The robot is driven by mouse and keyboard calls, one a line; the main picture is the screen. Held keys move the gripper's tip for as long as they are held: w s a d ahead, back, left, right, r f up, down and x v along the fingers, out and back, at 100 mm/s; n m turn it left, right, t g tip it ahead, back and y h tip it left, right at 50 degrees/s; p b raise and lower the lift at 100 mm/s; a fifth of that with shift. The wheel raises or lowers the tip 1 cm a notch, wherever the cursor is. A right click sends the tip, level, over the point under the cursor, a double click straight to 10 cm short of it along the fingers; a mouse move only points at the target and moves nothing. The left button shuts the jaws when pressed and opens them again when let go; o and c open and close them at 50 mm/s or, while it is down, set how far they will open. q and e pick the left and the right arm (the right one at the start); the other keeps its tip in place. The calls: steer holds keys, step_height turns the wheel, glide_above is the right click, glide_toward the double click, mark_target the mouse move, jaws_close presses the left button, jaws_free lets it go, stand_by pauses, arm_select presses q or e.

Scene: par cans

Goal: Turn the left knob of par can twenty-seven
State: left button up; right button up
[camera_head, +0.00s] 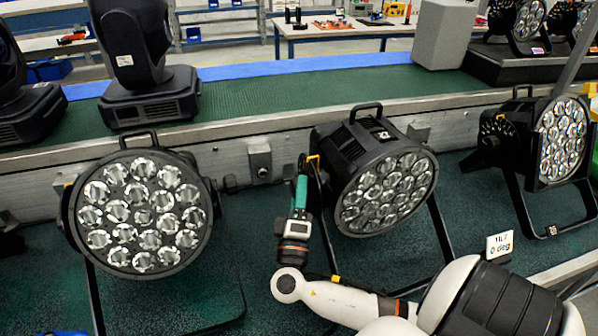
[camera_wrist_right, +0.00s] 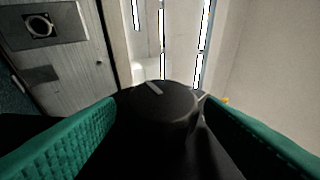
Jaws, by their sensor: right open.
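The middle par can (camera_head: 385,190) has a black housing and a round face of several lenses, tilted a little upward. A small white label sits on its top; I cannot read the number surely. My right gripper (camera_head: 304,166) is at the left side of this can, with green fingers. In the right wrist view, a black round knob (camera_wrist_right: 165,108) with a white pointer mark stands between the two green fingers (camera_wrist_right: 160,100). The fingers are open, one on each side, with no clear contact. The knob is mostly hidden in the head view. My left gripper is not in view.
Another par can (camera_head: 142,213) stands at the left and a third (camera_head: 562,140) at the right. A card reading "TILT 0 deg" (camera_head: 500,244) stands at the lower right. A metal rail with a green belt (camera_head: 300,95) runs behind. Moving-head lights (camera_head: 150,92) stand there.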

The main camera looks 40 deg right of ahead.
steer(key=b+v, duration=0.3)
steer(key=v, duration=0.9)
stand_by(0.3)
